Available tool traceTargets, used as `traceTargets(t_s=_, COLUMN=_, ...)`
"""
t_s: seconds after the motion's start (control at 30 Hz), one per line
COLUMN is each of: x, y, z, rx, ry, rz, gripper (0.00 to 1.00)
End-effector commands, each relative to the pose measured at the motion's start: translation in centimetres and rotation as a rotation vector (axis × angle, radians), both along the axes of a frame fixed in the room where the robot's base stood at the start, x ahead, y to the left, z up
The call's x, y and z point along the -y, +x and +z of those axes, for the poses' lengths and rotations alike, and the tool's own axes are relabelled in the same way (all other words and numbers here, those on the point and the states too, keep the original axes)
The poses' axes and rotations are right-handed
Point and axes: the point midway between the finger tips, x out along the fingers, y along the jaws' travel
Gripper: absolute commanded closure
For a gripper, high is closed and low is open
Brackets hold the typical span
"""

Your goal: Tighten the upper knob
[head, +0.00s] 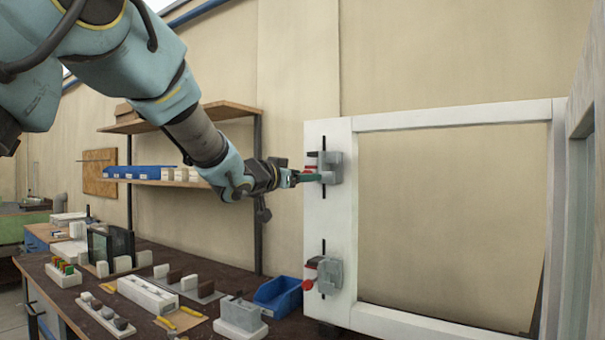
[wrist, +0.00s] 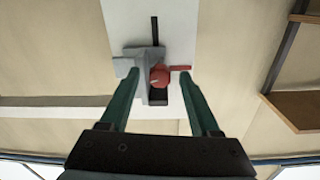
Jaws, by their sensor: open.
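The upper clamp (head: 334,168) is a grey block on the white frame's left upright, with a dark vertical bar through it. Its red upper knob (wrist: 160,76) shows in the wrist view in front of the grey clamp body (wrist: 143,62). My gripper (head: 306,177) reaches the clamp from the left in the head view and hides most of the knob there. In the wrist view my gripper (wrist: 160,74) is open, its two green fingers on either side of the knob. Clear gaps show beside the knob; I cannot tell how deep the fingertips reach.
A lower clamp (head: 329,274) with a red knob (head: 308,285) sits below on the white frame (head: 341,222). A blue bin (head: 278,295) and several blocks stand on the dark bench at lower left. A shelf (head: 190,183) is behind my arm. The frame's middle is open.

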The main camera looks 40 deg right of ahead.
Motion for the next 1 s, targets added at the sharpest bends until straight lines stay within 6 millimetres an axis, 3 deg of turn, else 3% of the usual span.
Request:
traceTargets(t_s=0.23, x=0.06, y=0.03, z=-0.02, rx=0.000, ry=0.000, rz=0.000, gripper=0.37)
traceTargets(t_s=0.8, x=0.04, y=0.02, z=-0.02, rx=0.000, ry=0.000, rz=0.000, gripper=1.00)
traceTargets(t_s=1.0, x=0.04, y=0.01, z=-0.02, rx=0.000, ry=0.000, rz=0.000, gripper=1.00)
